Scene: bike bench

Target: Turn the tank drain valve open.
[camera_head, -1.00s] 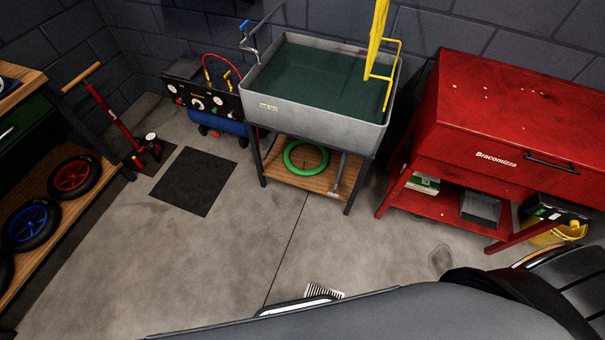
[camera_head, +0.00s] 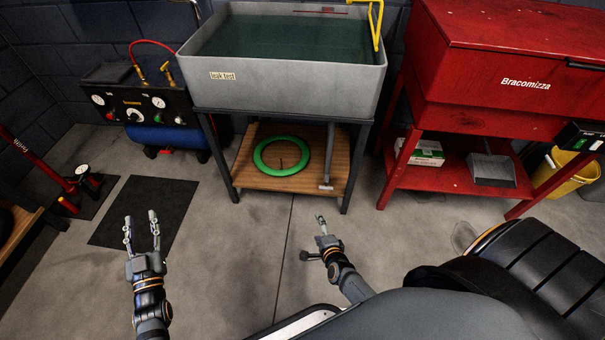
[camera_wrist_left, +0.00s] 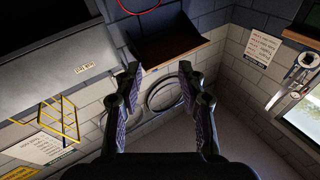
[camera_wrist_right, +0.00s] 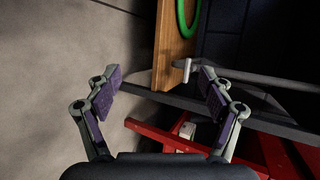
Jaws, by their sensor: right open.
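The grey wash tank (camera_head: 285,88) stands on a dark frame. Its grey drain pipe (camera_head: 330,150) runs down below it to a small grey fitting, apparently the drain valve (camera_head: 326,186), at the shelf's right front edge. In the right wrist view the fitting (camera_wrist_right: 186,68) shows ahead, between and beyond the fingers. My right gripper (camera_head: 314,238) is open and empty, in front of the shelf and apart from the valve; it also shows in the right wrist view (camera_wrist_right: 160,92). My left gripper (camera_head: 141,228) is open and empty near the dark mat; its fingers also show in the left wrist view (camera_wrist_left: 160,92).
A green ring (camera_head: 282,158) lies on the wooden shelf (camera_head: 250,180). The frame's front legs flank it. A red cabinet (camera_head: 490,70) with a lower shelf stands to the right, a compressor (camera_head: 165,135) to the left. The floor (camera_head: 235,250) in front is clear.

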